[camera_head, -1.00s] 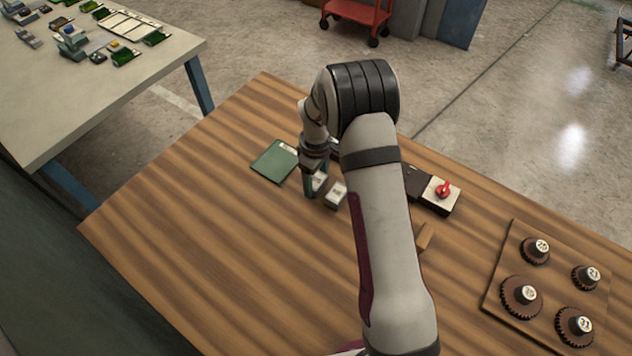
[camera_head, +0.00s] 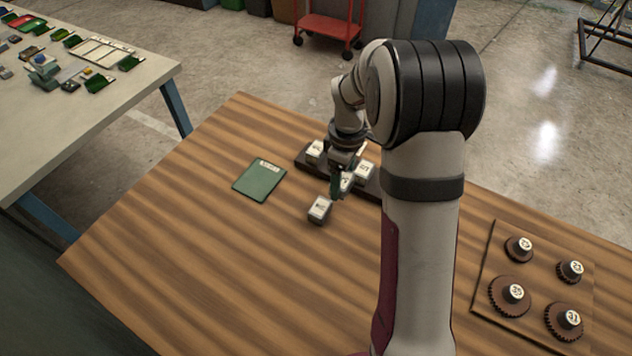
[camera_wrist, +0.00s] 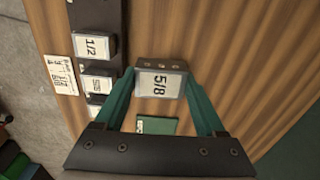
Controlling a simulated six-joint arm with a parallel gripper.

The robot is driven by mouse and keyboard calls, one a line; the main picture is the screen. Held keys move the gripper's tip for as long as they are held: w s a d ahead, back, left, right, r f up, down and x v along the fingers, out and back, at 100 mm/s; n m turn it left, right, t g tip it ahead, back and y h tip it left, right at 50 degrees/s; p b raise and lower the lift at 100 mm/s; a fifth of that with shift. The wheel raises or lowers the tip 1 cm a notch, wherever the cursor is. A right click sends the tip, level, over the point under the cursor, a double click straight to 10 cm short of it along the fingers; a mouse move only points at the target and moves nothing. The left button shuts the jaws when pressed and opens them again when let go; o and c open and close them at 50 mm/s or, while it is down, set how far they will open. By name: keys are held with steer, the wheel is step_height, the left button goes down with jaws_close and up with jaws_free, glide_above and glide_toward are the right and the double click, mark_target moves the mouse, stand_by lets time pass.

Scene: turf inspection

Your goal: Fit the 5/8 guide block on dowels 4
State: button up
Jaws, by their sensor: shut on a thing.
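The 5/8 guide block (camera_wrist: 160,83) is between the green fingers of my gripper (camera_wrist: 159,78), its label up in the wrist view. In the head view my gripper (camera_head: 341,186) holds it (camera_head: 347,181) close to the near side of the dark rail (camera_head: 302,162), low over the table. I cannot tell its exact height. In the wrist view the rail (camera_wrist: 97,12) lies left of the held block, apart from it. A 1/2 block (camera_wrist: 92,45) and another block (camera_wrist: 97,84) sit on it. Dowel numbers are not readable.
A board with several toothed wheels (camera_head: 488,322) is at right. The front left table is clear.

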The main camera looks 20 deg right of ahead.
steer(key=w+d, duration=0.2)
steer(key=d, duration=1.1)
steer(key=shift+d+r, duration=0.2)
steer(key=shift+r, duration=0.2)
steer(key=shift+f, duration=2.9)
steer(key=shift+f, duration=1.05)
steer(key=o, duration=1.5)
step_height(320, 180, up, 16)
steer(key=shift+f, duration=0.15)
